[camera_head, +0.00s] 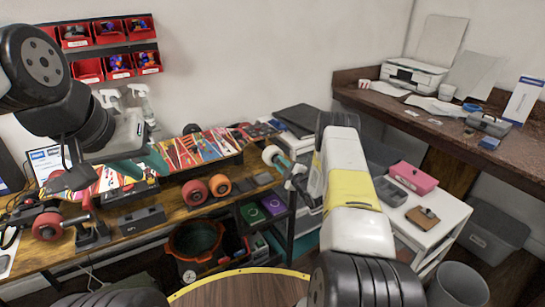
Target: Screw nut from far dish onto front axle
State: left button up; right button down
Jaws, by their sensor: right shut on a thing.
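My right gripper (291,172) is over the right end of the workbench, shut on a tool-like thing (270,155) with a pale round end and a teal part. The jaws partly hide it. My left gripper (72,178) is over the left part of the bench, by a skateboard. Its fingers are dark, and whether they are open is unclear. A red wheel (47,226) sits on the axle hardware at the bench's left. I cannot make out the nut, the far dish or the front axle's thread.
The wooden bench (176,209) carries a colourful deck (205,146), a loose red wheel (195,192) and an orange wheel (220,185). Red bins (120,66) hang on the wall. A bucket (195,240) stands below. A white cart (443,222) with a pink box (413,177) is at right.

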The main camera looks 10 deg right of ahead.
jog(key=m, duration=0.5)
jog(key=shift+m, duration=0.7)
jog(key=m, duration=0.4)
jog(key=shift+d, duration=0.1)
jog(key=shift+m, duration=0.7)
jog(key=shift+f, duration=0.1)
jog(key=shift+m, duration=1.1)
jog(key=m, duration=0.3)
jog(key=shift+m, duration=0.3)
